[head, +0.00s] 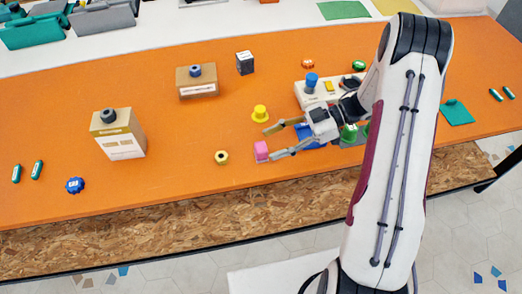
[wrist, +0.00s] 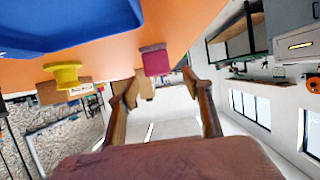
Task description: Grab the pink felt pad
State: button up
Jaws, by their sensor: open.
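The pink felt pad (head: 261,151) shows as a small pink block on the orange table, near the middle front. In the wrist view the pink pad (wrist: 155,60) appears between and just beyond the fingertips. My gripper (head: 268,144) is open and empty, reaching in from the right with its fingers pointing left. Its lower finger's tip is close beside the pad; whether it touches cannot be told. The fingers also show in the wrist view (wrist: 158,82), spread on either side of the pad's line.
A yellow knob (head: 260,113) stands just behind the pad, and a yellow hex nut (head: 222,158) lies to its left. A blue block (head: 308,134) and a white panel (head: 318,88) sit by my wrist. Brown boxes (head: 118,135) stand farther left. The front edge is near.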

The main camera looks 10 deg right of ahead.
aim_at(264, 146)
jog(key=shift+x, duration=1.6)
jog(key=shift+w+r, duration=0.1)
jog(key=c, duration=1.2)
